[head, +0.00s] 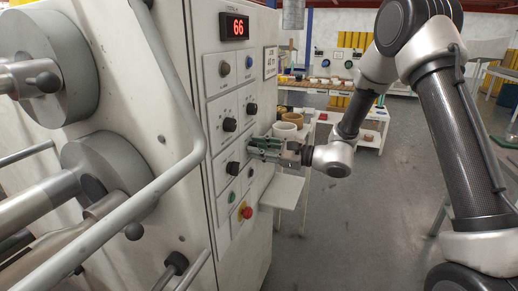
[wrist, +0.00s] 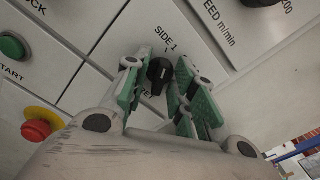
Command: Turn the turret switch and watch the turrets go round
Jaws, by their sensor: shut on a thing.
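The turret switch is a small black knob (wrist: 160,72) on the white panel, under the label "SIDE 1", in the wrist view. My gripper (wrist: 157,66) has its two green-padded fingers shut on it, one on each side. In the head view my gripper (head: 251,145) reaches in from the right to the control panel, and its fingers hide the switch there. The turrets are large grey discs with shafts at the left of the machine, an upper one (head: 68,65) and a lower one (head: 112,160).
A bent grey handrail (head: 172,176) stands before the turrets. The panel has other black knobs (head: 229,124), a green START button (wrist: 11,45), a red stop button (head: 247,212) on yellow and a red display (head: 235,27) reading 66. A small white shelf (head: 283,192) is below my gripper.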

